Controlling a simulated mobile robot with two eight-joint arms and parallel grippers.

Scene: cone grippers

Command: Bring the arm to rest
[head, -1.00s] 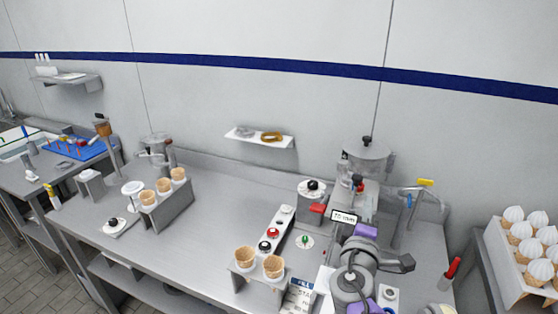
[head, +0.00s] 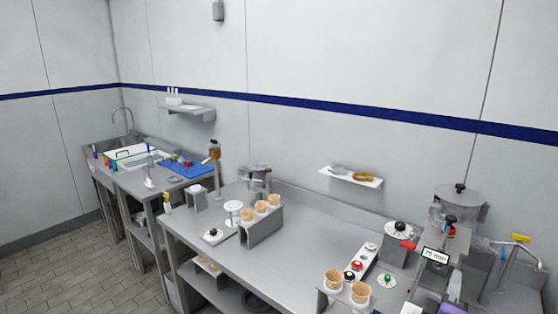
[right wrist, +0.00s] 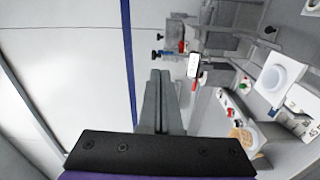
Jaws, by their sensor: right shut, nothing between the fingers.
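My right gripper (right wrist: 160,78) shows in the right wrist view, with its two grey fingers together and nothing between them. It is in the air in front of the wall, apart from the machine and worktop seen at the right of that view. In the head view only small parts at the bottom right edge may belong to my right arm, and I cannot make out the fingers there. My left gripper is in neither current view.
The steel worktop (head: 235,262) holds cones in a stand (head: 262,226), more cones in a front holder (head: 333,281), a button panel (head: 358,262) and a machine with a display (head: 435,256). A small shelf (head: 350,177) is on the wall. The worktop's middle is clear.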

